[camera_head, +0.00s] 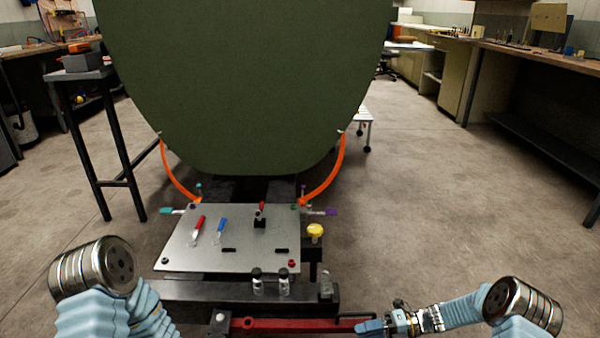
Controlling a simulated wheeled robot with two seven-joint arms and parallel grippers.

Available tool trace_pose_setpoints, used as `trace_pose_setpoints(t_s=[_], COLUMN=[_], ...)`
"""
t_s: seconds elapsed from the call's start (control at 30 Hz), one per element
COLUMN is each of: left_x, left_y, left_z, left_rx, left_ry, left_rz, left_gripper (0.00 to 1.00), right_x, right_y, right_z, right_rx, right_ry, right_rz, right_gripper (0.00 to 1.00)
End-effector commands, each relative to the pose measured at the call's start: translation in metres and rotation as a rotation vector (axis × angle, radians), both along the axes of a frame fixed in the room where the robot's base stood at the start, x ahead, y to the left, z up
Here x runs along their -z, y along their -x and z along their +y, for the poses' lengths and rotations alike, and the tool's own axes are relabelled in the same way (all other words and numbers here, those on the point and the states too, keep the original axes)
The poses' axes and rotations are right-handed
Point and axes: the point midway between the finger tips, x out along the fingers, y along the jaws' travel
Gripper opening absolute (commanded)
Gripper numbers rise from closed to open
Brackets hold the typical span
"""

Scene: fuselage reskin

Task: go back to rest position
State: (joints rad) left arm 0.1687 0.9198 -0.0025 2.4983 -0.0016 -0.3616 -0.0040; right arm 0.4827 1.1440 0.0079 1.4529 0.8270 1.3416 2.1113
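My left arm shows only at the bottom left, as a silver joint and pale blue sleeve; its gripper is out of view. My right arm comes in from the bottom right, with a silver joint and a pale blue sleeve reaching left. At its end my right gripper (372,327) shows low in the view, beside a red bar (290,325). It is small and seen from the side, so I cannot tell whether it is open or shut, or whether it touches the bar.
A metal tray (180,250) carries a red-handled tool (198,224), a blue-handled tool (221,226) and small bottles (257,281) stand at its front. A yellow knob (315,231) is right of it. The large green fuselage panel (245,80) rises behind, with orange braces (330,177). Floor is free on the right.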

Motion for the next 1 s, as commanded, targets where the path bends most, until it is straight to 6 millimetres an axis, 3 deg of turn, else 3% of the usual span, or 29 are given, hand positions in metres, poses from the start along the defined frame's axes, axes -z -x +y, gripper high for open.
trace_pose_setpoints(t_s=[0.27,0.37,0.5,0.63,0.8,1.0], left_x=[-0.010,-0.015,-0.025,-0.033,-0.039,-0.040], left_y=[0.001,0.002,0.002,0.004,0.005,0.005], left_z=[-0.003,-0.004,-0.006,-0.009,-0.011,-0.012], left_rx=[0.004,0.007,0.011,0.015,0.019,0.020], left_ry=[0.003,0.005,0.009,0.012,0.015,0.016], left_rz=[0.002,0.002,0.004,0.006,0.008,0.008], left_gripper=[0.43,0.43,0.43,0.43,0.43,0.43], right_x=[0.041,0.056,0.071,0.067,0.046,0.034], right_y=[0.056,0.086,0.139,0.174,0.194,0.200], right_z=[0.032,0.040,0.045,0.047,0.056,0.063], right_rx=[-0.268,-0.460,-0.905,-1.389,-1.816,-1.982], right_ry=[0.231,0.315,0.382,0.319,0.168,0.093], right_rz=[-0.387,-0.617,-1.103,-1.626,-2.108,-2.303], right_gripper=[0.50,0.50,0.50,0.50,0.50,0.50])
